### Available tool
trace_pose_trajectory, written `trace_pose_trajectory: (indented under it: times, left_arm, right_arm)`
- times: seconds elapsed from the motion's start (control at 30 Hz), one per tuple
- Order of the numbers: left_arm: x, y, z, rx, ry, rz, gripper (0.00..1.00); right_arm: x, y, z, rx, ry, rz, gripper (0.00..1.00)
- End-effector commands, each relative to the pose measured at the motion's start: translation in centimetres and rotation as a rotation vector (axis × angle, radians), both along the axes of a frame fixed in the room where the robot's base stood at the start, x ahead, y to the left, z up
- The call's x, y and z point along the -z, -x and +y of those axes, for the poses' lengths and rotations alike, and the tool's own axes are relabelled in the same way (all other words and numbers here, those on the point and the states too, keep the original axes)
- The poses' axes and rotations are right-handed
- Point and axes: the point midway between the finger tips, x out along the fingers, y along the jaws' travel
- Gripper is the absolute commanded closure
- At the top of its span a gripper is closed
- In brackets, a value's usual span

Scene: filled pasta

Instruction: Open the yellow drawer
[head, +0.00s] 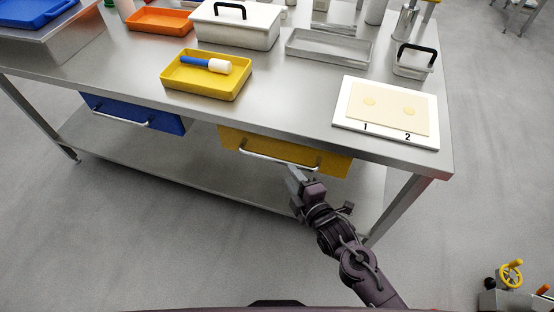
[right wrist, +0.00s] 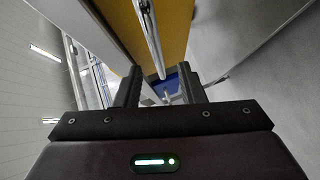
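The yellow drawer (head: 285,148) hangs under the front edge of the metal table and looks closed. Its silver bar handle (head: 262,158) runs along the front. My right gripper (head: 293,173) is just in front of and below the right end of this handle. In the right wrist view the two dark fingers (right wrist: 161,82) are apart with nothing held. The handle (right wrist: 150,38) points into the gap between them there, in front of the yellow drawer face (right wrist: 174,28). I cannot tell whether a finger touches it. My left gripper is not in view.
A blue drawer (head: 135,112) hangs to the left of the yellow one. On the tabletop (head: 290,100) stand a yellow tray (head: 200,88) with a blue-and-white tool and a white board (head: 343,128) with a dough sheet. A table leg (head: 398,207) stands right of my gripper. A lower shelf (head: 190,165) lies beneath.

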Motion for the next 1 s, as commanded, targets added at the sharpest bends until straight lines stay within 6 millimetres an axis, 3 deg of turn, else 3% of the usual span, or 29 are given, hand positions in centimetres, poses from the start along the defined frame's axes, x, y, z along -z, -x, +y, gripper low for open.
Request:
trace_pose_trajectory:
  times: [0.23,0.7,1.0]
  left_arm:
    - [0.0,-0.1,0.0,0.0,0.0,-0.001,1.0]
    - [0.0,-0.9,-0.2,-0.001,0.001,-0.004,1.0]
    - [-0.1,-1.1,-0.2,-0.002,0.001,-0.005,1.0]
  right_arm:
    - [0.1,-0.8,1.1,-0.039,0.051,-0.103,0.64]
    - [1.0,-6.5,4.0,-0.038,0.049,-0.1,0.64]
    - [1.1,-6.9,4.2,-0.038,0.05,-0.098,0.64]
